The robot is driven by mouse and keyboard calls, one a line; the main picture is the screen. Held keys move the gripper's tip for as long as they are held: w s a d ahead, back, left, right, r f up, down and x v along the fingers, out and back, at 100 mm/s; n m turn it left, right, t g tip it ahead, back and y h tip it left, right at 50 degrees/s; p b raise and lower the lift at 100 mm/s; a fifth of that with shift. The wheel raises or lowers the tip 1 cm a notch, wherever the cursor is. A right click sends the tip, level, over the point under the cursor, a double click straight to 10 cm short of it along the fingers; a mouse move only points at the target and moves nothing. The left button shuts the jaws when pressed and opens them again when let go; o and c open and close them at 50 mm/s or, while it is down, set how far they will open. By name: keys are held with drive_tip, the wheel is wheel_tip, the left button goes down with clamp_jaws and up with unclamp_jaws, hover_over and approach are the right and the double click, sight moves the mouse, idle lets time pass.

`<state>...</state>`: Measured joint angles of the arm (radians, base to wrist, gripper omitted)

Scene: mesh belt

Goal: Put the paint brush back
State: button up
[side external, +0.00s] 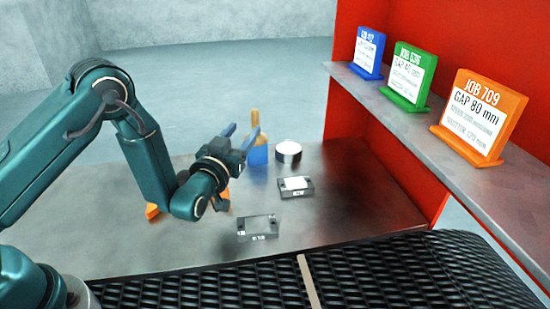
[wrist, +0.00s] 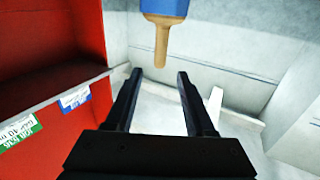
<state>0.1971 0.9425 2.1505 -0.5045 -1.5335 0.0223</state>
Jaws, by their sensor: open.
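The paint brush (side external: 255,122) stands upright at the back of the metal table, with its tan wooden handle pointing up. A blue block-like part (side external: 257,155) is at its lower end; I cannot tell whether that is a holder or part of the brush. My gripper (side external: 241,134) is open and empty, its fingers apart, beside and in front of the brush. In the wrist view, which looks upside down, the handle (wrist: 162,45) lies just beyond my fingertips (wrist: 157,73), roughly midway between them. The bristles cannot be seen.
A white round can (side external: 288,148) stands right of the brush. Two dark labelled plates (side external: 296,187) (side external: 258,228) lie nearer. An orange thing (side external: 153,211) is partly hidden behind my arm. Job cards (side external: 480,115) stand on the right shelf; a mesh belt (side external: 380,275) runs in front.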

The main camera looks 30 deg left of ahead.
drive_tip(key=s+d+r+m+g+h, duration=0.2)
drive_tip(key=s+d+r+g+h, duration=0.2)
drive_tip(key=s+r+g+h, duration=0.3)
drive_tip(key=s+a+f+m+g+y, duration=0.1)
drive_tip(key=s+g, duration=0.3)
drive_tip(key=s, duration=1.7)
drive_tip(key=shift+s+a+f+m+g, duration=0.15)
drive_tip(key=shift+s+a+m+g, duration=0.15)
drive_tip(key=shift+a, duration=0.15)
